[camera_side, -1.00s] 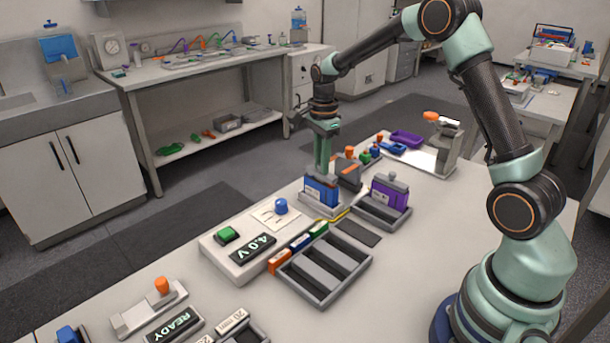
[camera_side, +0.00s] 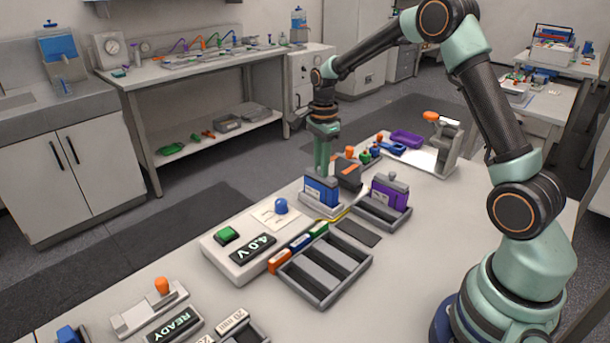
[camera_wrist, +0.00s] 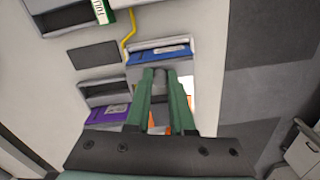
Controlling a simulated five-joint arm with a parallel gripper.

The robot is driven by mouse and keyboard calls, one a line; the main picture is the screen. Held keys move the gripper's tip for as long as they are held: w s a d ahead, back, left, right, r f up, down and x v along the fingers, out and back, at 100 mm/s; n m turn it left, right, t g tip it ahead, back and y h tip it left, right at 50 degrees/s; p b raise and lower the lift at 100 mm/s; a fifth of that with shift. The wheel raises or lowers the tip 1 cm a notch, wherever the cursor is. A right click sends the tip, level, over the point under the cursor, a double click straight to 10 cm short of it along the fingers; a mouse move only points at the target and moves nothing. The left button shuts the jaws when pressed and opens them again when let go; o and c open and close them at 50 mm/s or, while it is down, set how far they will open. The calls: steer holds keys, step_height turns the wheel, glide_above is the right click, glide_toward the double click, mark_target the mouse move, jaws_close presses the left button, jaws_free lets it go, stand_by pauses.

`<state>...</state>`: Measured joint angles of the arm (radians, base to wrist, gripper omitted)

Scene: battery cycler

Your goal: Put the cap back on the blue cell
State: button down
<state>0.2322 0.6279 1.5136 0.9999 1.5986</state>
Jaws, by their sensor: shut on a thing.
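The blue cell (camera_side: 321,190) stands upright in a grey holder beside the purple cell; in the wrist view it shows as a blue strip (camera_wrist: 160,54). My gripper (camera_side: 322,170) points down at the blue cell's top, and its green fingers (camera_wrist: 160,73) end close to the cell's edge. The fingers are shut on a small grey piece, which looks like the cap (camera_wrist: 159,88), mostly hidden between them. I cannot tell whether the cap touches the cell. No separate cap shows on the blue cell.
The purple cell (camera_side: 388,193) with a grey knobbed top stands close on the right. A dark orange-marked block (camera_side: 347,174) is just behind. A yellow cable (camera_side: 341,214) runs in front. The 4.0 V box (camera_side: 228,252) and slotted tray (camera_side: 354,272) lie nearer.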

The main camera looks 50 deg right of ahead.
steer(key=c, duration=0.7)
jaws_free()
steer(key=shift+o, duration=0.3)
steer(key=o, duration=0.4)
steer(key=shift+r, duration=3.55)
